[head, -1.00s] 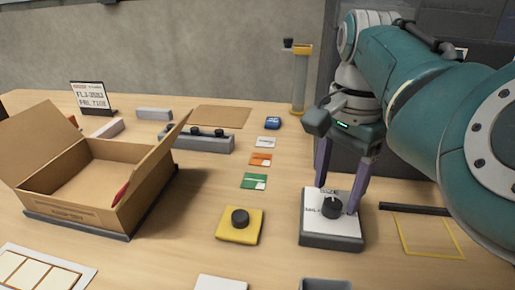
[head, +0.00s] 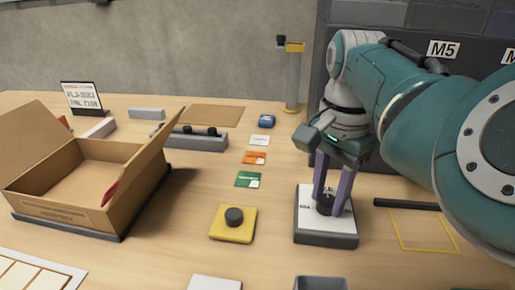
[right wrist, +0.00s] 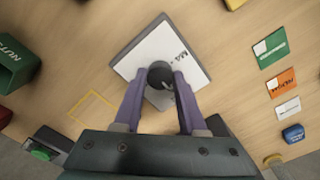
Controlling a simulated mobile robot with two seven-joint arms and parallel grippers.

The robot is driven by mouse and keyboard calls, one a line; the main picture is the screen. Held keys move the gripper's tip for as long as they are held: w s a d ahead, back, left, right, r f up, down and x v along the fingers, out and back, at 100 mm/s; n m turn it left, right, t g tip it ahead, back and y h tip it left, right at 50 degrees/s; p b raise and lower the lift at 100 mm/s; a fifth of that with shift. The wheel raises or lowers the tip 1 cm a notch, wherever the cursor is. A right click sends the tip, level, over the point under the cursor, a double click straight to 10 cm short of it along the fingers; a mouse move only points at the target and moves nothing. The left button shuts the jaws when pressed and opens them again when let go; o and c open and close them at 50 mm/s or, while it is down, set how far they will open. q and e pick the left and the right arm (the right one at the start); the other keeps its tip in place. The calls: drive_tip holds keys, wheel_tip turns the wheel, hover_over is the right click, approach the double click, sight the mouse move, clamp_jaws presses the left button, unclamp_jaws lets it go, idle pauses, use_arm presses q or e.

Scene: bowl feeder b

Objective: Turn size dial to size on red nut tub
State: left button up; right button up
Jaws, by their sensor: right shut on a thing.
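The size dial is a black knob (head: 325,207) on a white-topped grey box (head: 318,238) at the right of the table. My right gripper (head: 333,203) points down over the box and is shut on the knob. The right wrist view shows the purple fingers on both sides of the knob (right wrist: 160,76). The lettering on the box's top is partly covered and too small to read. In the right wrist view a dark green tub (right wrist: 14,62) with white letters and a red piece (right wrist: 4,117) show at the left edge. My left gripper is not in view.
A yellow block with a black knob (head: 233,224) stands left of the dial box. An open cardboard box (head: 70,211) is at the left. Green (head: 248,179), orange (head: 255,158) and white (head: 260,140) cards lie behind. A yellow outline (head: 425,232) marks bare table at right.

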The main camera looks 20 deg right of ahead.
clamp_jaws()
drive_tip(key=shift+r, duration=0.1)
